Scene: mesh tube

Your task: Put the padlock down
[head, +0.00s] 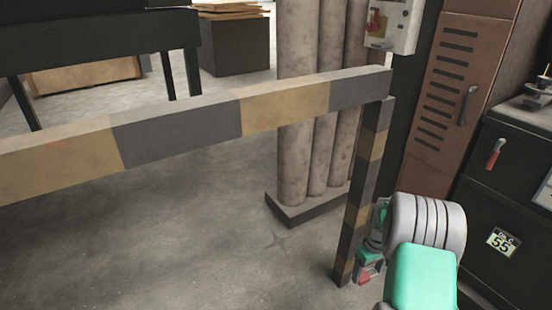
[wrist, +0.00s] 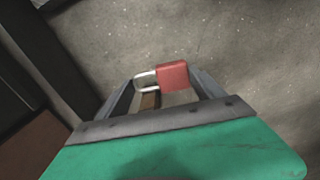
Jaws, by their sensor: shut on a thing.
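A padlock (wrist: 174,76) with a red body and a silver shackle lies crosswise between the fingertips of my gripper (wrist: 163,82) in the wrist view. The gripper is shut on it, with the shackle toward the left finger and the red body toward the right. Grey concrete floor shows beyond the padlock. In the head view my green and grey arm reaches down at the lower right. My gripper there is mostly hidden behind the arm and a striped post; a small red patch beside the post may be the padlock.
A yellow and black striped barrier rail (head: 185,118) crosses the head view, its post (head: 362,200) close to my arm. Pipes (head: 310,120) stand behind it. A brown locker (head: 450,85) and a black machine (head: 510,190) stand at the right. The floor (head: 190,230) is clear.

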